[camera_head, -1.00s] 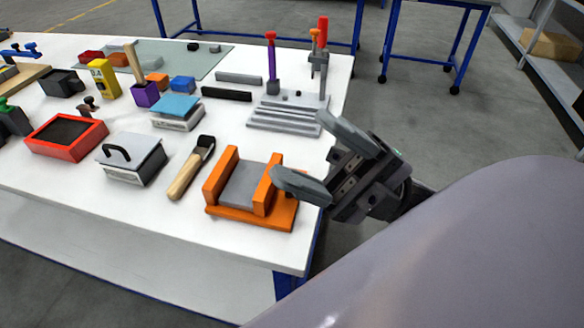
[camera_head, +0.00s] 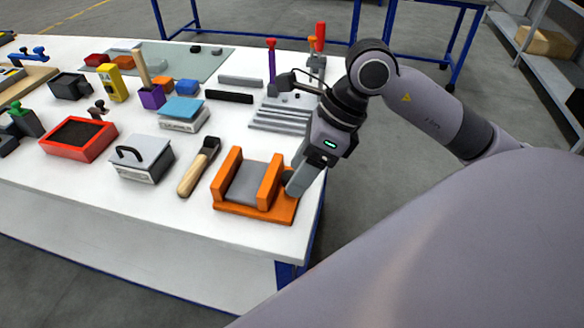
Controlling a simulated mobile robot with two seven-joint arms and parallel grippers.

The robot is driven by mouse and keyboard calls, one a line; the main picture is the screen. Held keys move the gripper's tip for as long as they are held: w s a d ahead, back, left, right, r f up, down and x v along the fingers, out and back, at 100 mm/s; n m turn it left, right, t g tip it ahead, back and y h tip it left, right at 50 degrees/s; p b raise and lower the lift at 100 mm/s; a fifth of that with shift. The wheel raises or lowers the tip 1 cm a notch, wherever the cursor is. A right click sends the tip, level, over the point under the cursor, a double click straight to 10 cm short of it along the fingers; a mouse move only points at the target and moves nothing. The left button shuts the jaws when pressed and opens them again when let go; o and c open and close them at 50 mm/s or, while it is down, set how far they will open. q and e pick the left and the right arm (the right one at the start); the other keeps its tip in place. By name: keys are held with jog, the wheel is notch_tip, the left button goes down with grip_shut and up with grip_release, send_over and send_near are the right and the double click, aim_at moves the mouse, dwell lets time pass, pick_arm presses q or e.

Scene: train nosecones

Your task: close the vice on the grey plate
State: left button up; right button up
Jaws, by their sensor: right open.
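The orange vice (camera_head: 229,172) stands near the front right corner of the white table. The grey plate (camera_head: 246,186) lies between its two upright jaws. A gap between the plate and the jaws is too small to judge. My right gripper (camera_head: 291,186) points down at the right side of the vice, close to the outer face of the right jaw. One finger shows in full; the other is mostly hidden, and whether the gripper touches the vice cannot be told. My left gripper is not in view.
A wooden-handled brush (camera_head: 199,167) lies just left of the vice. A grey box with a black handle (camera_head: 141,156) and a red tray (camera_head: 79,139) stand further left. A grey stepped block (camera_head: 283,118) is behind the vice. Bare table lies in front.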

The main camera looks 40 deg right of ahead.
aim_at(290, 175)
jog(key=w+f, duration=0.1)
jog(key=w+d+f+h, duration=0.1)
jog(key=w+f, duration=0.1)
jog(key=w+f+m+t+h, duration=0.1)
jog(key=f, duration=0.1)
jog(key=shift+w+d+f+p, duration=0.15)
jog(key=shift+w+p, duration=0.1)
jog(key=shift+p, duration=0.15)
jog(key=c, duration=1)
